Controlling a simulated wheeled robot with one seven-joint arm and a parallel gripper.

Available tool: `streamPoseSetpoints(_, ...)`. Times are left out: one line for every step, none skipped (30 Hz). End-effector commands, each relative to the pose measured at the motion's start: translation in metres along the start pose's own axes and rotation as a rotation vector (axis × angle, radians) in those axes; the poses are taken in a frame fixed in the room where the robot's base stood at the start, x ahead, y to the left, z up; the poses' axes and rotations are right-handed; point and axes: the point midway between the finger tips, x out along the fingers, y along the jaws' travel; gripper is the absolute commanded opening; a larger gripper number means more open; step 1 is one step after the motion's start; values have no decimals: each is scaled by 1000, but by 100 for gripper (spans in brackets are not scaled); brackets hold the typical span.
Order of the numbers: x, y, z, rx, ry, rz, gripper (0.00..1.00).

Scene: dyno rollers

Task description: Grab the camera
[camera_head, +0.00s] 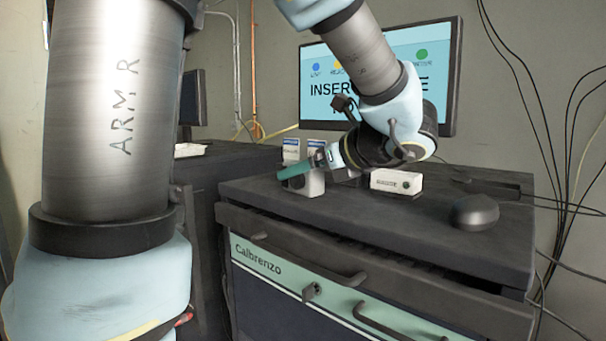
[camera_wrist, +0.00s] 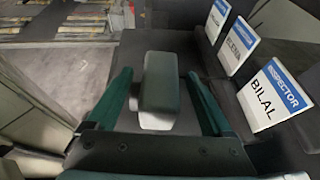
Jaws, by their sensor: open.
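A pale rounded block (camera_head: 312,184), probably the camera, stands near the front left edge of the dark cabinet top. In the wrist view the block (camera_wrist: 160,82) lies between the two teal fingers, with gaps on both sides. My gripper (camera_head: 291,172) is open, with one teal finger seen across the block's upper front in the head view. The gripper (camera_wrist: 158,76) also shows in the wrist view, its fingers on either side of the block. The block's lens or markings are not visible.
Several inspector badges (camera_wrist: 274,95) stand along the right in the wrist view. A monitor (camera_head: 440,75) is behind. The front of the cabinet top (camera_head: 400,228) is clear.

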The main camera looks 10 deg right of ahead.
Motion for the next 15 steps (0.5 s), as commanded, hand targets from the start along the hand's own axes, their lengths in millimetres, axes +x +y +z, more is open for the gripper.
streamPoseSetpoints(4, 0, 0, 1, 0, 1, 85)
streamPoseSetpoints(4, 0, 0, 0, 0, 0, 85)
streamPoseSetpoints(5, 0, 0, 0, 1, 0, 85)
streamPoseSetpoints(6, 0, 0, 0, 1, -1, 85)
streamPoseSetpoints(6, 0, 0, 0, 1, -1, 85)
streamPoseSetpoints(5, 0, 0, 0, 1, -1, 85)
streamPoseSetpoints(5, 0, 0, -1, 1, -1, 85)
streamPoseSetpoints(5, 0, 0, -1, 1, -1, 85)
streamPoseSetpoints(5, 0, 0, -1, 1, -1, 83)
streamPoseSetpoints(5, 0, 0, -1, 1, -1, 79)
streamPoseSetpoints(5, 0, 0, -1, 1, -1, 76)
streamPoseSetpoints(5, 0, 0, -1, 1, -1, 72)
streamPoseSetpoints(5, 0, 0, -1, 1, -1, 68)
streamPoseSetpoints(5, 0, 0, -1, 1, -1, 65)
streamPoseSetpoints(5, 0, 0, -1, 1, -1, 60)
